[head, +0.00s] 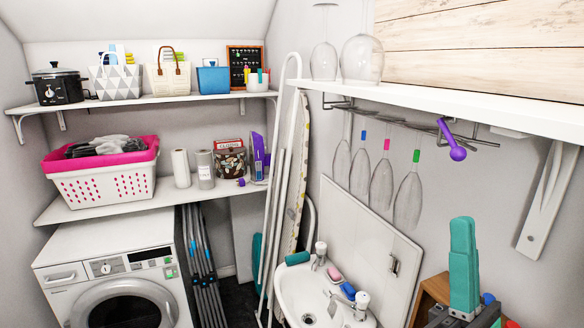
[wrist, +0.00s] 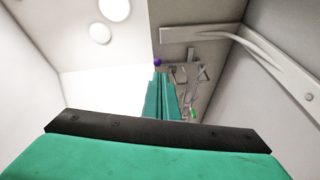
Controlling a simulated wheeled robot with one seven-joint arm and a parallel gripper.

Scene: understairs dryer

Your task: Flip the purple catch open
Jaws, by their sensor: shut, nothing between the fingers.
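The purple catch (head: 447,137) is a short lever with a round knob. It hangs slanting at the front of the wire glass rack (head: 484,141) under the right-hand shelf. In the wrist view its purple knob (wrist: 158,62) shows just beyond my fingertips, slightly left of them. My gripper (head: 462,221) has teal fingers and points upward, below the catch and apart from it in the head view. The fingers are shut together and empty, also in the wrist view (wrist: 161,76). Which way the catch's pivot turns is hard to tell.
Stemmed glasses (head: 381,184) hang from the rack left of the catch. More glasses (head: 362,58) stand on the white shelf (head: 480,101) above. A shelf bracket (head: 545,205) is on the right wall. A sink (head: 318,300) lies below. Space between gripper and catch looks clear.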

